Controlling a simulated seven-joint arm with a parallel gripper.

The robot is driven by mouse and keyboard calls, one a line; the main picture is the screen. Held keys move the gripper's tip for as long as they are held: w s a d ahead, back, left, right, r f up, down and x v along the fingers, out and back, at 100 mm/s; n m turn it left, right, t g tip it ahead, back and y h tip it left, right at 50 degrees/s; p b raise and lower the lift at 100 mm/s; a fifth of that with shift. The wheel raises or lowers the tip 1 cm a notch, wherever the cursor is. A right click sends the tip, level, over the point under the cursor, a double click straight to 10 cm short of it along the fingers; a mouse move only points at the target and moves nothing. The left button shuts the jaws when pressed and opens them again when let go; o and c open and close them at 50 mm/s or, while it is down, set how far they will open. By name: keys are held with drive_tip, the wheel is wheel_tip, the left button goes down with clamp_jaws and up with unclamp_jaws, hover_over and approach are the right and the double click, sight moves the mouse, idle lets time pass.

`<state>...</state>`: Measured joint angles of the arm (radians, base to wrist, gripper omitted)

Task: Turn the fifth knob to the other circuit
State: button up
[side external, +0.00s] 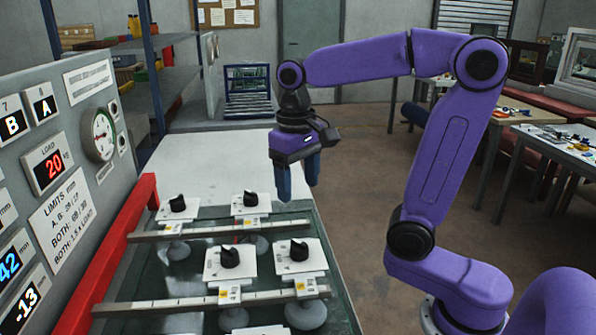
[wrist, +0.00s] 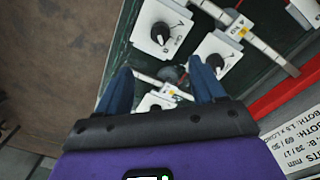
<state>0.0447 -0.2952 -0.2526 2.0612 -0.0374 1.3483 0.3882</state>
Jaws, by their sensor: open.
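Black pointer knobs sit on white square plates on a glass-topped bench. In the side external view there are a far left knob (side external: 177,204), a far right knob (side external: 250,199), a near left knob (side external: 229,257) and a near right knob (side external: 299,250). I cannot tell which one is the fifth. My gripper (side external: 298,188) is open and empty, pointing down above the bench's far right side, apart from every knob. In the wrist view its blue fingers (wrist: 158,76) frame part of the bench. One knob (wrist: 160,33) and another (wrist: 216,63) lie beyond the fingertips; a third plate (wrist: 158,103) shows between them.
Two pale rails (side external: 220,231) cross the bench beneath the plates. A red bar (side external: 115,250) runs along its left edge, beside a grey instrument panel (side external: 75,150) with a gauge and displays. A bare white surface (side external: 225,160) lies behind the knobs.

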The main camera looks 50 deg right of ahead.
drive_tip(key=shift+r, duration=0.95)
drive_tip(key=s+f+n, duration=0.6)
drive_tip(key=s+n, duration=0.1)
drive_tip(key=s, duration=0.2)
drive_tip(key=s+a+f+n, duration=0.1)
drive_tip(key=s+f+n, duration=0.5)
drive_tip(key=s, duration=0.3)
drive_tip(key=shift+s+n+y, duration=0.15)
drive_tip(key=shift+n+y, duration=0.25)
drive_tip(key=shift+n, duration=0.1)
